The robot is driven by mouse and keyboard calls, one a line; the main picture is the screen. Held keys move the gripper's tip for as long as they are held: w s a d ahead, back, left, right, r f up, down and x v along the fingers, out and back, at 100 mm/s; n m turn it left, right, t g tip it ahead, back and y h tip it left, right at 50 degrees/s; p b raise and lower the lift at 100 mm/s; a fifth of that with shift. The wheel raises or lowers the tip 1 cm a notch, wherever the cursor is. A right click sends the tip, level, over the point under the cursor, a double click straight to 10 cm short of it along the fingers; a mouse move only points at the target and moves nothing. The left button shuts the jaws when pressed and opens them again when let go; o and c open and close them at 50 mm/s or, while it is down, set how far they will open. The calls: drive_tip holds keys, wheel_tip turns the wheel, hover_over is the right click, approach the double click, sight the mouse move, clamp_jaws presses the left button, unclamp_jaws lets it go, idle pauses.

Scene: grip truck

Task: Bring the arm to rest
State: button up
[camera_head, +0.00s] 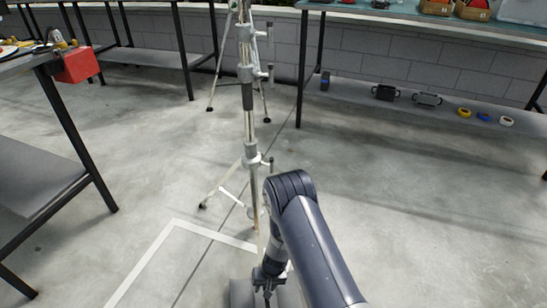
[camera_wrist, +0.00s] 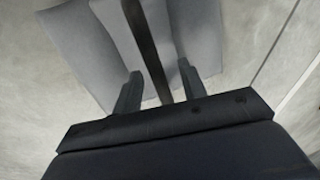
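My arm (camera_head: 318,245) reaches up from the bottom edge in the head view, bends at a dark elbow, and its forearm hangs down. My gripper (camera_wrist: 159,67) shows in the wrist view with its two dark fingers apart. I see no finger pressing on the bar and nothing held. In the head view the wrist end (camera_head: 268,278) is low near the bottom edge, and the fingertips are hard to make out.
A silver stand (camera_head: 247,72) rises just beyond my arm, its legs spread on the concrete floor. A table with a red box (camera_head: 77,65) is at left. A shelf (camera_head: 420,108) with rolls of tape is at back right. The floor at right (camera_head: 430,210) is clear.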

drive_tip(key=f, duration=0.2)
drive_tip(key=shift+a+f+b, duration=0.2)
drive_tip(key=shift+f+b, duration=0.1)
wheel_tip(320, 180, up, 6)
drive_tip(key=p, duration=0.6)
drive_tip(key=shift+r, duration=0.25)
